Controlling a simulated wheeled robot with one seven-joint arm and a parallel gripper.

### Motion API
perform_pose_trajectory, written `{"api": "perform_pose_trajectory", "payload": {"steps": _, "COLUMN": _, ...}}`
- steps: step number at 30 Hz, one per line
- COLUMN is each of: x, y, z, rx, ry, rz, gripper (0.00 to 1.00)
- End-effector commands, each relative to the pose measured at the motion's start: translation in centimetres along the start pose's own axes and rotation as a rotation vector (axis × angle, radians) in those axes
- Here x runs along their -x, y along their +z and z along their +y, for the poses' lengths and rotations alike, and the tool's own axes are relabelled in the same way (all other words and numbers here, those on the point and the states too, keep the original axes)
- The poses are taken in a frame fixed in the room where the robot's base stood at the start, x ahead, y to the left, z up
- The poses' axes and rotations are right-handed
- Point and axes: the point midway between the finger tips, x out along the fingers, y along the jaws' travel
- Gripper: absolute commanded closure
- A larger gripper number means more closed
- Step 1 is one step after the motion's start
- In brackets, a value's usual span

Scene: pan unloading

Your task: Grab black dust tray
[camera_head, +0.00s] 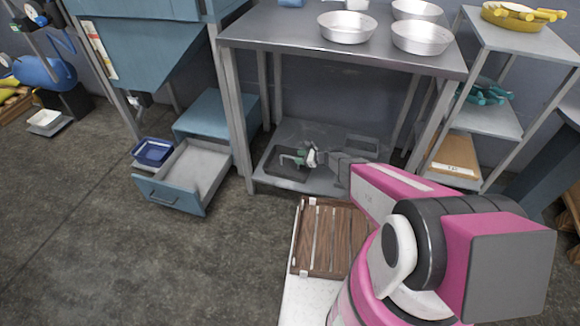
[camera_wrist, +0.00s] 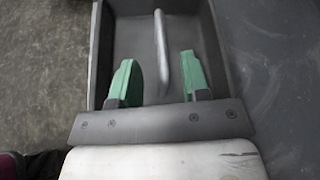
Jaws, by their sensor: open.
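The black dust tray (camera_head: 287,165) lies on the low shelf of the metal table, near its left front part. In the wrist view the dust tray (camera_wrist: 207,40) is a dark, shallow box with raised walls and a light grey bar-shaped handle (camera_wrist: 161,55) running along its middle. My gripper (camera_head: 298,158) reaches in over the tray from the right. In the wrist view my gripper (camera_wrist: 160,82) has its two green fingers apart, one on each side of the handle's near end. The fingers hold nothing.
The metal table (camera_head: 300,40) has its top above my arm, with several silver pans (camera_head: 347,27) on it. A table leg (camera_head: 236,120) stands left of the tray. A blue open drawer (camera_head: 190,175) is further left. A wooden slatted rack (camera_head: 330,235) is in front.

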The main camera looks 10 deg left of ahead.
Motion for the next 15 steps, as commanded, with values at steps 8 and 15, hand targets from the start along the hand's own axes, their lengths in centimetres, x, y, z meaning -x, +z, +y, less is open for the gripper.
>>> {"api": "perform_pose_trajectory", "payload": {"steps": 8, "x": -3.8, "y": -0.5, "z": -0.3, "rx": 0.002, "ry": 0.002, "rz": 0.0, "gripper": 0.58}}
{"api": "perform_pose_trajectory", "payload": {"steps": 15, "x": -4.7, "y": -0.3, "z": -0.2, "rx": 0.001, "ry": 0.0, "rz": 0.0, "gripper": 0.58}}
